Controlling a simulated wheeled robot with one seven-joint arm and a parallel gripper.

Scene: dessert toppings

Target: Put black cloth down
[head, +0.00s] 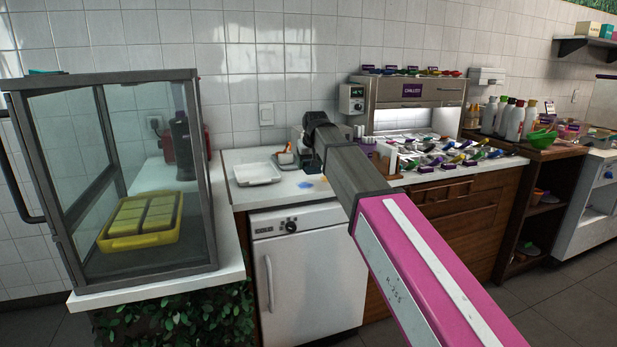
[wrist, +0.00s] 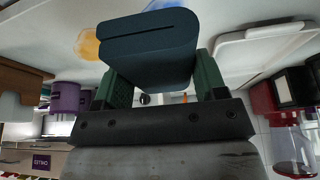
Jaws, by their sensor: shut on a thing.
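A dark blue-black folded cloth (wrist: 148,48) shows in the wrist view. My gripper (wrist: 158,76) is shut on it, with one green finger at each side. The cloth sits just off the white counter top in that picture; whether it touches the counter I cannot tell. In the head view my gripper (head: 309,160) is low over the counter (head: 284,190), beside the white tray, and my arm hides most of it. The cloth cannot be made out clearly there.
A white tray (head: 257,173) lies left of my gripper. A blue smear (head: 305,185) and an orange smear (head: 324,180) mark the counter in front. A topping station (head: 410,92) with several scoops stands right. A glass case (head: 130,180) with a yellow tray stands left.

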